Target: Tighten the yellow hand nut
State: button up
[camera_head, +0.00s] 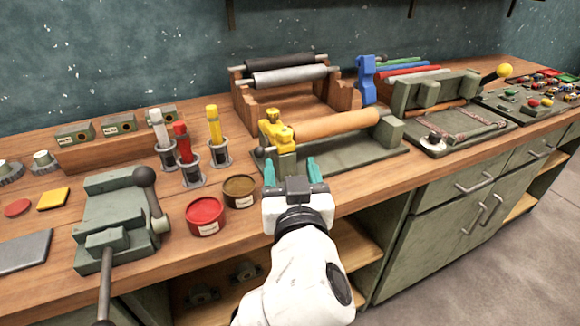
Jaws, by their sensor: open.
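The yellow hand nut (277,132) is on the left end of a green fixture (345,158) that carries a wooden roller (335,124). The nut has lobed arms and stands at the near left of the roller. My gripper (290,172) is just in front of and below the nut in the picture. Its two teal fingers are apart with nothing seen between them. The fingers look clear of the nut, but the depth gap is hard to judge from this one view.
Red (205,216) and brown (240,191) tins stand left of my gripper, near the bench's front edge. Colored handled tools (186,155) stand in holders behind them. A green vise (118,222) is further left. A wooden rack with rollers (286,85) stands behind the fixture.

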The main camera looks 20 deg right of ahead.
aim_at(289, 135)
jog(key=shift+r, duration=0.1)
jog(key=d+r+n+t+y+p, duration=0.15)
jog(key=d+r+n+p, duration=0.35)
jog(key=n, duration=0.7)
jog(key=d+r+n+t+y+p, duration=0.1)
jog(key=r+n+t+p, duration=0.4)
jog(key=n, duration=0.6)
notch_tip(289, 135, down, 10)
jog(key=n+g+y+p, duration=0.5)
jog(key=n+g+p, duration=0.15)
jog(key=n, duration=1.15)
jog(key=shift+t, duration=0.3)
jog(key=w, duration=0.3)
jog(key=w+a, duration=0.1)
jog(key=w, duration=0.6)
jog(key=shift+w+a, duration=0.15)
jog(key=shift+a, duration=0.1)
